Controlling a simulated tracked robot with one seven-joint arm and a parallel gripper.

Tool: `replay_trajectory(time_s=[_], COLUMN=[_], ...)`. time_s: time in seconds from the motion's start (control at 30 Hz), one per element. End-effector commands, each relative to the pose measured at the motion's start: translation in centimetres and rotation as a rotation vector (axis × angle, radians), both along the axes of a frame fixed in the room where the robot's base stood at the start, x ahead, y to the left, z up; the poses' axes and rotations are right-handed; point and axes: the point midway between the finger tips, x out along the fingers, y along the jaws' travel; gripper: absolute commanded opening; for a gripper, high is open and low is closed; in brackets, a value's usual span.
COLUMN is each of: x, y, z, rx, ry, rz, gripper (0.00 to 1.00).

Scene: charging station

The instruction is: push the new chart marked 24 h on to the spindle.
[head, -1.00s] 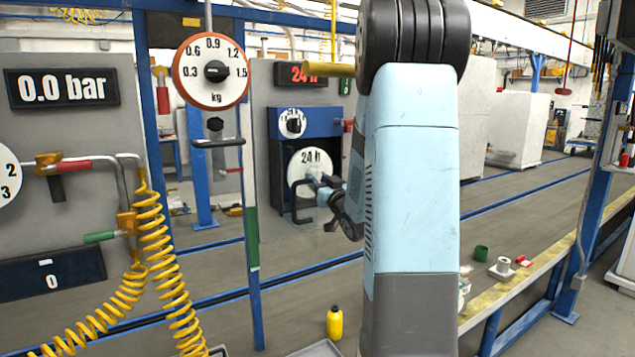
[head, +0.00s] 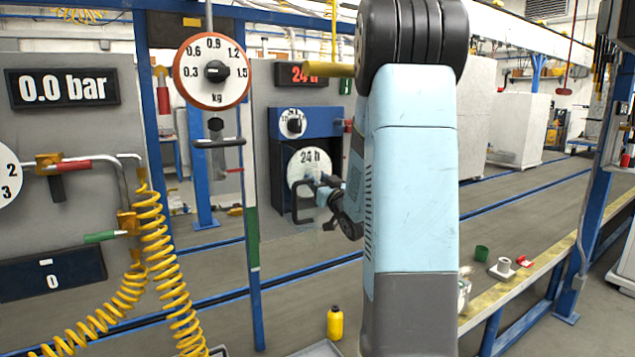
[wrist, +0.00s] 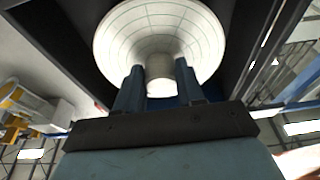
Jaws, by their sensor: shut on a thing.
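The white chart marked 24 h (head: 309,162) is a round disc in the dark lower recess of the blue recorder, seen face-on in the head view. In the wrist view the chart (wrist: 117,40) fills the top middle, with a pale hub (wrist: 160,72) standing out from its centre. My gripper (head: 322,184) is in front of the disc in the head view. In the wrist view its two fingers (wrist: 160,85) are shut on the hub, one on each side. The spindle is hidden behind the chart, so I cannot tell how far on it the chart sits.
The blue recorder (head: 327,122) has a small dial (head: 292,123) above the recess. A black loop handle (head: 297,214) stands at the recess's lower left. A blue post (head: 252,250) and a kg scale dial (head: 212,71) are nearer, to the left. A yellow bottle (head: 334,322) stands low in front.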

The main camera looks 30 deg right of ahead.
Motion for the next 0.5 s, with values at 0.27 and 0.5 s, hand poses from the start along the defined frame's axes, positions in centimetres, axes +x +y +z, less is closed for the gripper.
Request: replay_trajectory(time_s=[0.27, 0.5], x=[0.57, 1.06], y=[0.03, 0.03], z=[-0.02, -0.04], rx=[0.000, 0.000], ry=[0.000, 0.001], rz=[0.000, 0.000], gripper=[0.00, 0.00])
